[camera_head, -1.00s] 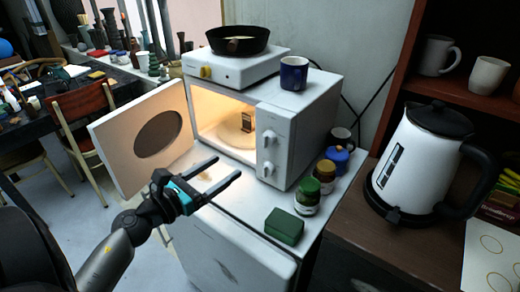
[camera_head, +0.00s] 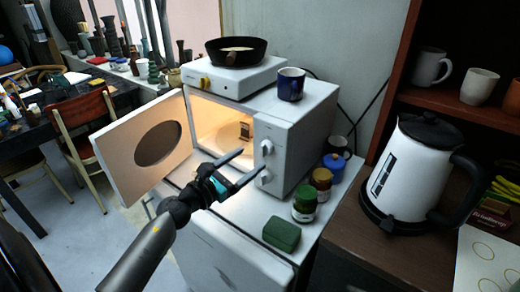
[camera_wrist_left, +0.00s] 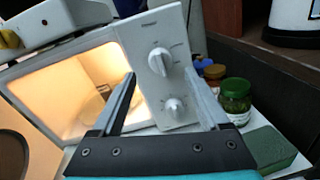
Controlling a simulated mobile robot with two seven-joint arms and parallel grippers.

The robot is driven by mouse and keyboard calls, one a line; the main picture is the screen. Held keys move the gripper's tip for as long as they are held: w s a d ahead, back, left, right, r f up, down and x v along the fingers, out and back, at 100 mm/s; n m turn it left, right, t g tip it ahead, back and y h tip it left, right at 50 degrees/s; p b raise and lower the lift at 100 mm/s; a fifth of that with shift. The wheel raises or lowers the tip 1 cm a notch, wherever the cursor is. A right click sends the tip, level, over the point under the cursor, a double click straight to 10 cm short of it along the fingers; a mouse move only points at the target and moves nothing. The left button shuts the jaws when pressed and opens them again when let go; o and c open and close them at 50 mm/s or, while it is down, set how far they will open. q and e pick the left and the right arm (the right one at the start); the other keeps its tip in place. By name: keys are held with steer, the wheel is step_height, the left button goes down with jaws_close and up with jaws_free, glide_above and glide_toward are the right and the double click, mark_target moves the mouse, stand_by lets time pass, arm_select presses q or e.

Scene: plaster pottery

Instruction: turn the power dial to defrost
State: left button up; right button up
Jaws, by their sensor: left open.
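The white microwave (camera_head: 290,130) stands on a white cabinet with its door (camera_head: 145,145) swung open to the left and its inside lit. Its front panel has an upper dial (camera_head: 266,148) and a lower dial (camera_head: 265,178); the wrist view shows the upper dial (camera_wrist_left: 159,61) and the lower dial (camera_wrist_left: 173,106) more closely. The markings are too small to read. My left gripper (camera_head: 253,161) is open and empty in front of the panel. In the wrist view, its fingertips (camera_wrist_left: 160,73) are spread to either side of the upper dial; contact cannot be told. My right gripper is out of view.
A hot plate (camera_head: 232,79) with a black pan (camera_head: 237,51) and a blue mug (camera_head: 291,84) sit on the microwave. Jars (camera_head: 305,204) and a green block (camera_head: 282,234) stand right of the panel. A white kettle (camera_head: 410,170) is farther right.

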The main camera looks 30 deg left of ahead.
mark_target(261, 151)
arm_select(q)
steer(key=shift+w+d, duration=0.2)
steer(key=shift+w, duration=1.2)
steer(key=shift+w+d, duration=0.2)
steer(key=shift+w, duration=1.2)
jaws_close()
